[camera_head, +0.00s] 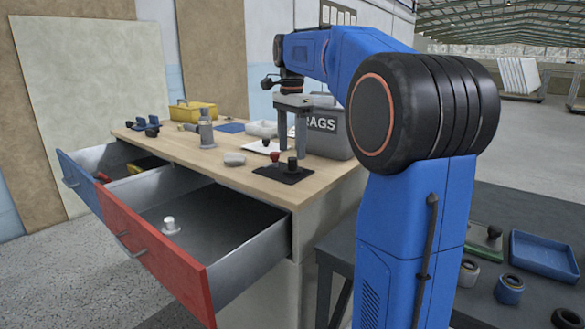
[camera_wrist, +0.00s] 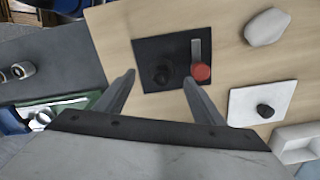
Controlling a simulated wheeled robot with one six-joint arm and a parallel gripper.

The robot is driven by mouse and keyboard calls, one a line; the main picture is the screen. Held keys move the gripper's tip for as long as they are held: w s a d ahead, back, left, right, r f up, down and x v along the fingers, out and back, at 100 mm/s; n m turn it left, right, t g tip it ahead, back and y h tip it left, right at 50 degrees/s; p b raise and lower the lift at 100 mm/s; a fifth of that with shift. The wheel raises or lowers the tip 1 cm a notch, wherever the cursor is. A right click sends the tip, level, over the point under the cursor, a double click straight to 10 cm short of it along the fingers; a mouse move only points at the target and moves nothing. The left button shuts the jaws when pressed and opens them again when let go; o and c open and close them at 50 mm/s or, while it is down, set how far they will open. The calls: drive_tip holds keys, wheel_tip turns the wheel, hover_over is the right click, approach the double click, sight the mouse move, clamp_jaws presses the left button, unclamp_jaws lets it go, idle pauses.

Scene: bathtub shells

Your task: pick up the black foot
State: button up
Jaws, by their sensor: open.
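A black foot (camera_head: 292,166) stands on a dark square mat (camera_head: 278,176) near the right front corner of the wooden workbench. It also shows in the wrist view (camera_wrist: 161,73), on the left part of that mat. My gripper (camera_head: 291,148) is above the mat, fingers pointing down. In the wrist view its open fingers (camera_wrist: 160,77) lie either side of the black foot, with nothing held. The height gap is hard to tell. A red-topped piece (camera_wrist: 201,72) is close beside the foot, near the right finger. Another small black piece (camera_wrist: 265,110) sits on a white mat (camera_wrist: 240,105).
A grey RAGS bin (camera_head: 335,143) stands behind the mat. A pale stone-like lump (camera_head: 234,159) and a grey metal fitting (camera_head: 206,133) are to the left. The red-fronted drawer (camera_head: 150,245) is open, holding a white foot (camera_head: 170,225). A blue tray (camera_head: 545,255) lies on the right-hand table.

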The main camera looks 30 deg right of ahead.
sight(292, 158)
drive_tip(key=shift+w+d+f, duration=0.1)
drive_tip(key=shift+f, duration=1.25)
drive_tip(key=shift+w+d+f, duration=0.1)
drive_tip(key=shift+f, duration=1.2)
drive_tip(key=c, duration=1.1)
drive_tip(key=shift+r, duration=0.1)
